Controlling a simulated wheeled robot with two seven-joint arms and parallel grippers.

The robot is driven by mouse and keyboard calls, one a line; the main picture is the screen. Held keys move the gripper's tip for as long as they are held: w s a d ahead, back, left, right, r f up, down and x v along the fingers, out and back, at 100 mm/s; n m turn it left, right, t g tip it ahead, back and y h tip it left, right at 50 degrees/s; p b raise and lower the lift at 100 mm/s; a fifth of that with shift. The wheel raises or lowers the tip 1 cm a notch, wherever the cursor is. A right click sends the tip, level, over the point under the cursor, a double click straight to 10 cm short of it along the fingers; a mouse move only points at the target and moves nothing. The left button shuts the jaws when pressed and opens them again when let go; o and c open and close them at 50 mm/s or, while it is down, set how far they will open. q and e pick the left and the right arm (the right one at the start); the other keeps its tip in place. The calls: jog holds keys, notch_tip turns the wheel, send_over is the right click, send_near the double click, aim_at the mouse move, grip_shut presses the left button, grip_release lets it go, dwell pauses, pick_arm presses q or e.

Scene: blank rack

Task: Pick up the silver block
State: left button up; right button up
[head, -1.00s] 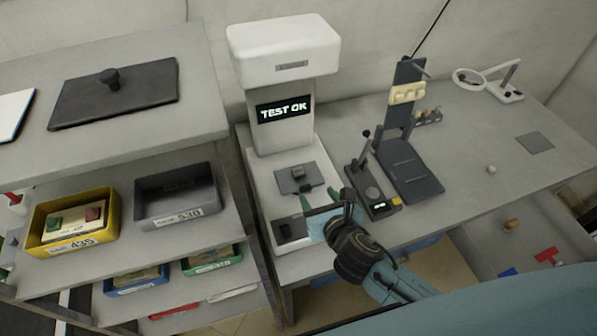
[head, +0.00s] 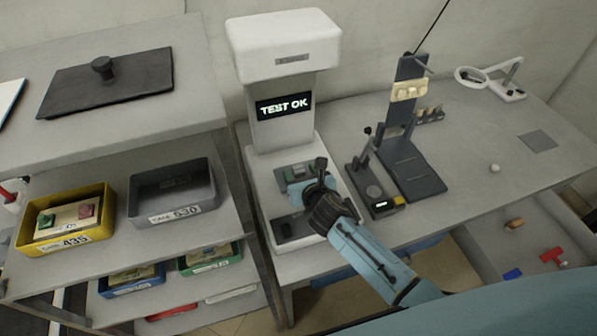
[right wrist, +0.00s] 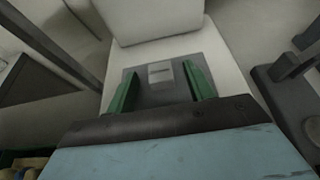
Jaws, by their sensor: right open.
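The silver block (right wrist: 160,72) sits on the dark plate (right wrist: 151,97) of the white test machine. In the right wrist view it lies between and slightly beyond my two green fingers. My right gripper (right wrist: 160,78) is open, with a finger to each side of the block and nothing visibly gripped. In the head view my right gripper (head: 296,178) is over the machine's plate and partly hides the block. Whether the fingers touch the block cannot be told. My left gripper is not in view.
The white machine (head: 283,45) shows "TEST OK" above the plate. A dark device with a lever (head: 374,190) and a tall dark stand (head: 412,165) are to the right. Shelves with a yellow bin (head: 75,243) and grey bin (head: 172,195) are left.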

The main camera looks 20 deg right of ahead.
jog(key=shift+w, duration=0.1)
jog(key=c, duration=1.1)
grip_shut()
jog(key=shift+r, duration=0.1)
